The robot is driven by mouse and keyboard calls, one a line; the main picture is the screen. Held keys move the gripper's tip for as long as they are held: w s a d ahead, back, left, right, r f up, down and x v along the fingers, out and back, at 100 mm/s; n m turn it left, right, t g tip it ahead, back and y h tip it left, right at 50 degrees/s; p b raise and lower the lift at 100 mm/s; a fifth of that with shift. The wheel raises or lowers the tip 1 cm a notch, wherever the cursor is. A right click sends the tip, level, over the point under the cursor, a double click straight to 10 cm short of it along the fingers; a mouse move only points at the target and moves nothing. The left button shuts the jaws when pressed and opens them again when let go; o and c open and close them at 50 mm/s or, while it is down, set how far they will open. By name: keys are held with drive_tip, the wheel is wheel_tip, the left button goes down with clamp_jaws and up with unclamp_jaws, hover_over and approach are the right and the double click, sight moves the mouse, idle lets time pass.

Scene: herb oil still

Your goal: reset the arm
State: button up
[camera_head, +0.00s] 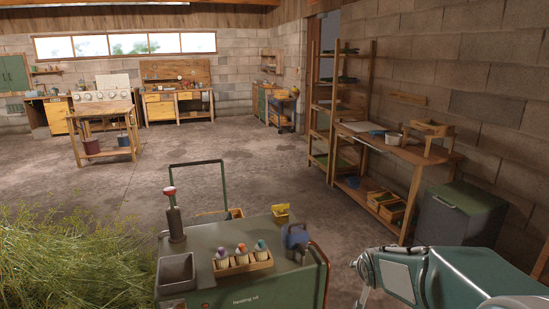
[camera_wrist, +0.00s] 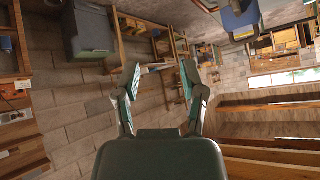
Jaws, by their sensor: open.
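My gripper (camera_wrist: 162,80) is open in the wrist view, its two fingers spread apart with nothing between them. Beyond the fingers, the wrist view shows the block wall and shelving, with the room turned over in the picture. In the head view my green and grey arm (camera_head: 455,280) reaches in at the lower right, beside the green cart (camera_head: 297,288). The gripper's fingers cannot be made out in the head view.
The cart carries a grey bin (camera_head: 176,272), a wooden rack (camera_head: 243,265) of small bottles and a blue object (camera_head: 295,237). Cut herbs (camera_head: 70,262) lie at left. A wooden bench (camera_head: 408,154) and a grey-green cabinet (camera_head: 461,214) line the right wall. The middle floor is clear.

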drive_tip(key=s+a+r+n+g, duration=0.1)
drive_tip(key=s+a+r+n, duration=0.1)
drive_tip(key=s, duration=1.2)
drive_tip(key=s+a+r+n+g+y, duration=0.1)
drive_tip(key=s+a+r, duration=0.3)
drive_tip(key=s, duration=1.1)
drive_tip(key=shift+a+n+g, duration=0.2)
drive_tip(key=shift+n+g, duration=0.5)
drive_tip(key=shift+g, duration=0.1)
